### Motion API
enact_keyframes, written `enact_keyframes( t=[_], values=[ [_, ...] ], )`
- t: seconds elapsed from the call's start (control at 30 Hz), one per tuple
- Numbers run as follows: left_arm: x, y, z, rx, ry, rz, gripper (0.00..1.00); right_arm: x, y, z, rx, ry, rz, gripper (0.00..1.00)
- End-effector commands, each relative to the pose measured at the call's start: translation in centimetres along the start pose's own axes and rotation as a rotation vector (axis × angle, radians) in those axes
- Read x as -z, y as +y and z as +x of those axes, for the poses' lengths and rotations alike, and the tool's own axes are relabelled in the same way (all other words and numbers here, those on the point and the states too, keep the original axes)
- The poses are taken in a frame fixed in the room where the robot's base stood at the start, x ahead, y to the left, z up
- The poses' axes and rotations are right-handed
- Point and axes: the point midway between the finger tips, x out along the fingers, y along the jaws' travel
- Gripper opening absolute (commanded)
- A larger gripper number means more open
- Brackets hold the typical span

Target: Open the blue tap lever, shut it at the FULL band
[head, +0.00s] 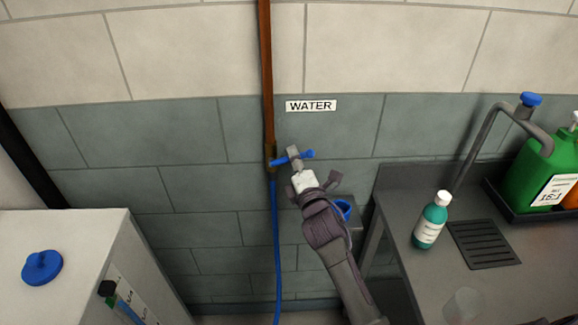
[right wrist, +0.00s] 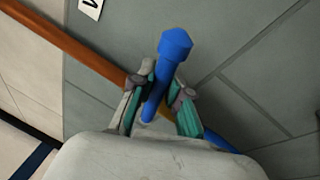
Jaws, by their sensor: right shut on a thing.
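The blue tap lever (head: 307,155) sticks out to the right from the tap on the copper pipe (head: 267,80), roughly crosswise to it. My right gripper (head: 294,160) is shut on the lever. In the right wrist view, the lever (right wrist: 174,46) passes between both fingers (right wrist: 160,85), its knobbed end beyond them. A blue hose (head: 276,240) hangs from the tap. At the lower left, a white tank (head: 75,235) has a blue cap (head: 42,267) and a side sight tube (head: 127,311) beside a marked strip. The FULL band and water level are not readable. My left gripper is out of view.
A WATER sign (head: 311,105) is on the tiled wall above the tap. On the right, a grey counter (head: 400,190) carries a teal bottle (head: 431,220), a curved faucet (head: 482,135) and a green jug (head: 530,172). A blue ring-shaped item (head: 343,209) shows behind my arm.

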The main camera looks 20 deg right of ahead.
Motion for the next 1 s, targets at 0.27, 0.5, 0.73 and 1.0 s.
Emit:
enact_keyframes(
  t=[0.27, 0.5, 0.73, 1.0],
  values=[
    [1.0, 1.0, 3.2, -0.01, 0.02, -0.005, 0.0, 0.3, -1.6, -0.3, -0.03, -0.037, 0.18, 0.0],
    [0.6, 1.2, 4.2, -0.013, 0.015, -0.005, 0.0, 0.3, -1.8, -0.3, -0.044, -0.054, 0.262, 0.0],
    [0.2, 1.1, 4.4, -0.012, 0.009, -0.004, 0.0, 0.3, -1.8, -0.3, -0.048, -0.059, 0.288, 0.0],
    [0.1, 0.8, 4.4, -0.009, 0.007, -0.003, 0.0, 0.3, -1.8, -0.3, -0.048, -0.059, 0.29, 0.0]
  ],
)
